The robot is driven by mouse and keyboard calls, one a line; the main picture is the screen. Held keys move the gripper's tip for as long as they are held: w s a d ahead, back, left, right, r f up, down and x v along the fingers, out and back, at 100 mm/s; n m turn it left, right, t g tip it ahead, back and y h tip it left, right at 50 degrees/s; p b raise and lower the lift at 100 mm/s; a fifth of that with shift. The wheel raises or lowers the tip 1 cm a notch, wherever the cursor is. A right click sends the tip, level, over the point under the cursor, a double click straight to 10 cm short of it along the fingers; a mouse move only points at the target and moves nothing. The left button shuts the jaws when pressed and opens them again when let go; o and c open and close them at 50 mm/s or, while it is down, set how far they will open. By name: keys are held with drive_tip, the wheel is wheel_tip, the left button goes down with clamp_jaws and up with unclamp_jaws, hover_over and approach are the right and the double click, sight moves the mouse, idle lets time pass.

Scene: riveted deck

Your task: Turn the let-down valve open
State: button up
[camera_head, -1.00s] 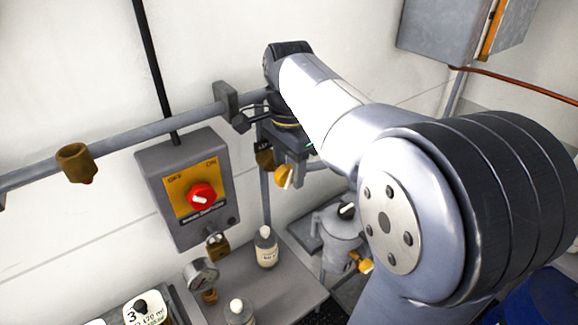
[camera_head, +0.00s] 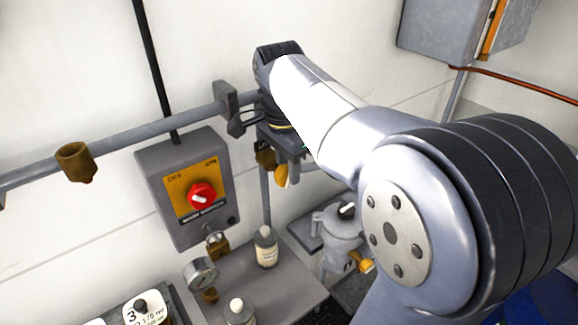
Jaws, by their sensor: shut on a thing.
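The let-down valve appears to be the fitting with a yellow-orange handle (camera_head: 282,176) below the grey wall pipe (camera_head: 150,134), by the vertical pipe. My gripper (camera_head: 283,156) hangs from the arm's end, pointing down, and is shut on this handle. The handle's lower end shows under the jaws; its upper part and most of the valve body are hidden. A brass-brown part (camera_head: 265,155) shows just left of the jaws.
A grey switch box (camera_head: 188,225) with a red knob (camera_head: 201,195) is on the wall to the left. Below are bottles (camera_head: 265,250), a pressure gauge (camera_head: 202,273) and a grey canister (camera_head: 340,235). My arm covers much of the right side.

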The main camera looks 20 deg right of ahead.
drive_tip(key=shift+s+a+f+t+h+b, duration=0.15)
drive_tip(key=shift+h+b, duration=0.15)
drive_tip(key=shift+h, duration=0.25)
drive_tip(key=shift+w+a+t+h+b, duration=0.15)
drive_tip(key=shift+h+b, duration=0.15)
drive_tip(key=shift+h, duration=0.25)
drive_tip(key=shift+s+h, duration=0.1)
drive_tip(key=shift+h, duration=0.5)
drive_tip(key=o, duration=1)
drive_tip(key=shift+r, duration=0.2)
drive_tip(key=shift+r, duration=0.1)
drive_tip(key=v, duration=1)
drive_tip(key=shift+s+a+r+b, duration=0.15)
drive_tip(key=shift+s+r+b, duration=0.05)
drive_tip(key=shift+r+b, duration=0.1)
